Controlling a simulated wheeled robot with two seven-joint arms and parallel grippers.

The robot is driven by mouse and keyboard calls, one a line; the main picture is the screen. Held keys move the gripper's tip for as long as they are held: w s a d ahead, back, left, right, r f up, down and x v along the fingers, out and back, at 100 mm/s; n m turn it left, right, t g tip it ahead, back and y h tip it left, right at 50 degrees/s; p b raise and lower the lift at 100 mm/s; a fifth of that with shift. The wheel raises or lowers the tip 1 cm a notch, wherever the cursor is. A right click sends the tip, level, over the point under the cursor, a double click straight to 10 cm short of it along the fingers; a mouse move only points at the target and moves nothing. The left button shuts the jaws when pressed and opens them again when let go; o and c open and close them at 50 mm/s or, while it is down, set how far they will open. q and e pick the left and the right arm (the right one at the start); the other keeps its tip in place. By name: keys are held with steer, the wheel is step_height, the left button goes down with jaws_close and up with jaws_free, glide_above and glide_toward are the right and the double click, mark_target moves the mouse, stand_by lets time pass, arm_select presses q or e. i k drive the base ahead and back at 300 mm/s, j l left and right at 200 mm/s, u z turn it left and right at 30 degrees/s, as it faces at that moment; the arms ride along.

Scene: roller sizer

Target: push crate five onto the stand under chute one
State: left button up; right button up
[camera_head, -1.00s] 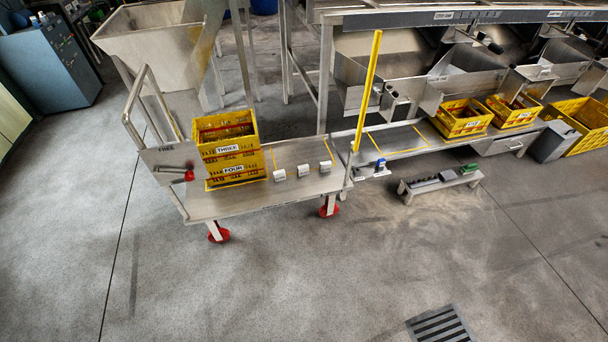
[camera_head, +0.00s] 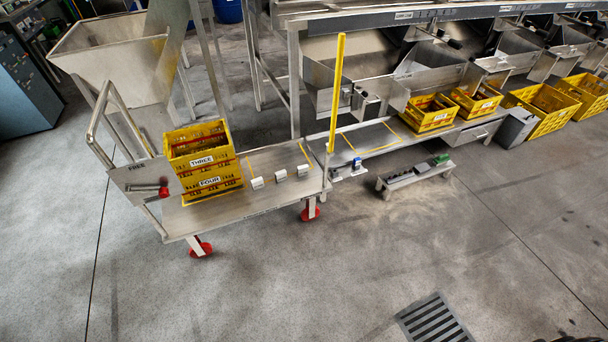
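No crate marked five can be read in the head view. Yellow crates marked THREE (camera_head: 201,161) and FOUR (camera_head: 210,183) stand stacked on the left part of a steel cart (camera_head: 235,205). A long low steel stand (camera_head: 368,138) runs under the row of chutes, its left end close to the cart. Its left part is bare, with yellow lines on top. Two yellow crates, a left one (camera_head: 430,119) and a right one (camera_head: 477,105), sit farther right on it; their labels are too small to read. Neither gripper can be made out.
A yellow post (camera_head: 337,90) stands between cart and stand. A low bench (camera_head: 415,177) with small items stands on the floor before the stand. More yellow crates (camera_head: 541,108) stand at right. A floor grate (camera_head: 433,319) lies in the open floor in front.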

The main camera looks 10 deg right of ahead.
mark_target(428, 117)
steer(key=i+l, duration=0.15)
steer(key=l, duration=0.35)
steer(key=i+l+u, duration=0.1)
steer(key=l, duration=0.45)
steer(key=i+l, duration=0.25)
steer(key=l, duration=0.25)
steer(key=i+l, duration=0.1)
steer(key=l, duration=0.45)
steer(key=i+l+u, duration=0.1)
steer(key=l, duration=0.45)
steer(key=i+l, duration=0.2)
steer(key=l, duration=0.35)
steer(key=i+l+u, duration=0.1)
steer(key=l, duration=0.4)
steer(key=i+l, duration=0.15)
steer(key=l, duration=0.4)
steer(key=i+l, duration=0.2)
steer(key=l, duration=0.15)
steer(key=i+l, duration=0.2)
steer(key=l, duration=0.15)
steer(key=i+l+u, duration=0.1)
steer(key=l, duration=0.25)
steer(key=i+l, duration=0.5)
steer(key=l, duration=0.25)
steer(key=i+l+u, duration=0.1)
steer(key=l, duration=0.25)
steer(key=i, duration=0.05)
